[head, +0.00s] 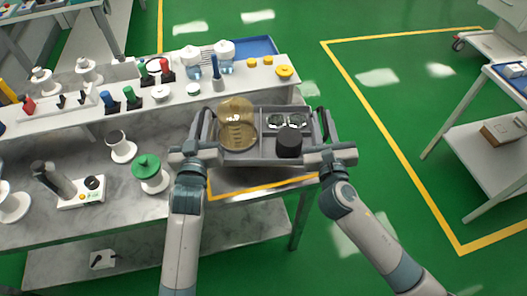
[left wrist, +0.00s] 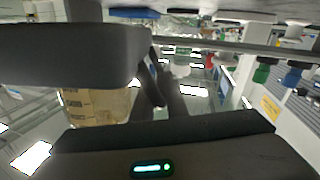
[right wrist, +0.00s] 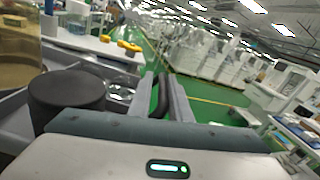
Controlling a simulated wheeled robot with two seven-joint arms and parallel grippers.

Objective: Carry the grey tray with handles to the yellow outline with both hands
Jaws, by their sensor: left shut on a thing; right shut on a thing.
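The grey tray with handles (head: 235,158) is between my two grippers in the head view, over the front right part of the bench. It looks roughly level. It holds a glass beaker of amber liquid (head: 236,120), a black cylinder (head: 289,141) and small clear round dishes (head: 289,120). My left gripper (head: 197,150) is shut on the tray's left side, and my right gripper (head: 330,152) on its right side. A yellow line (head: 265,187) on the bench shows below the tray's near edge; the tray hides the rest of that outline.
A raised white shelf (head: 180,97) with bottles and stands runs behind the bench (head: 100,160). A green-topped spool (head: 149,172) stands left of my left gripper. A yellow floor line (head: 388,135) crosses green floor at right, near a white cart (head: 470,150).

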